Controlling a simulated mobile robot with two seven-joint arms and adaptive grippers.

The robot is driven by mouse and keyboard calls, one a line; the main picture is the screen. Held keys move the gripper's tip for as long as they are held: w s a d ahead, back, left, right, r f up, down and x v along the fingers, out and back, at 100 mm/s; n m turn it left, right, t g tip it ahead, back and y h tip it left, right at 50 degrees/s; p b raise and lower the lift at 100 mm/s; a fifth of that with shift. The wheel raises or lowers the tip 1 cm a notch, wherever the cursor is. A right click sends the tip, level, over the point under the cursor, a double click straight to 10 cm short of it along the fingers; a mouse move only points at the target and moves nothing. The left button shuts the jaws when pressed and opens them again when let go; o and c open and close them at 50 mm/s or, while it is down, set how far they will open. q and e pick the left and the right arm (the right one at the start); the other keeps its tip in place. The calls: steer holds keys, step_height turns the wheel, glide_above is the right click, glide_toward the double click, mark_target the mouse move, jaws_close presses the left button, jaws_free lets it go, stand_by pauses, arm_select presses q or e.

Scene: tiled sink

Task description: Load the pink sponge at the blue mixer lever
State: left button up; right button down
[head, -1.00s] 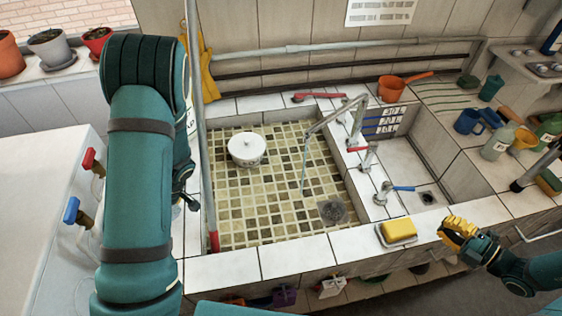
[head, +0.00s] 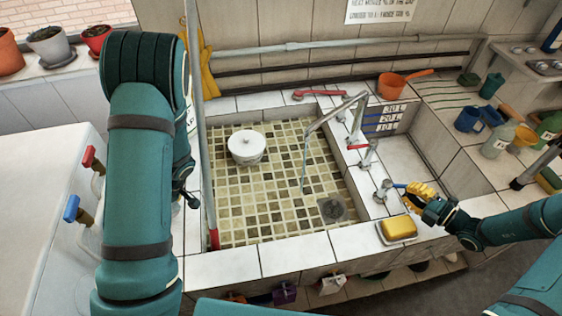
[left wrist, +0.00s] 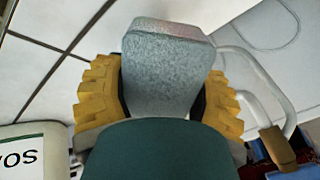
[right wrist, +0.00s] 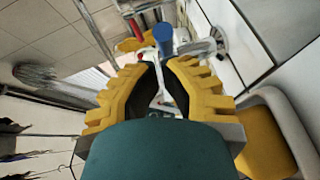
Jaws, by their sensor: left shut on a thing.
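The blue mixer lever (head: 397,186) is on the front tap at the small basin. In the right wrist view the blue lever (right wrist: 163,38) points at the camera, just beyond the fingertip gap. My right gripper (head: 418,192) is at the lever's outer end, with its yellow fingers partly apart and nothing seen between them; contact is unclear. My left gripper (left wrist: 165,80) is shut on a speckled grey block (left wrist: 165,65) with a pinkish far edge. I cannot tell whether this is the pink sponge. In the head view my left arm hides the left gripper.
A yellow sponge (head: 399,227) sits on a dish on the front ledge, close to my right gripper. A white pot (head: 246,147) stands in the large tiled basin. A red lever (head: 358,147) and tall faucet are behind the blue lever. Cups and bottles (head: 497,140) crowd the right counter.

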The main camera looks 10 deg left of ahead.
steer(key=shift+w, duration=0.1)
stand_by(0.3)
steer(key=shift+w+d+n+g+y, duration=0.15)
steer(key=shift+w+n+g+y, duration=0.2)
steer(key=shift+n+g+y, duration=0.25)
steer(key=shift+w+d+n+g+y, duration=0.1)
steer(key=shift+w+n+g+y, duration=0.3)
steer(key=shift+n+g, duration=0.3)
steer(key=shift+w, duration=0.3)
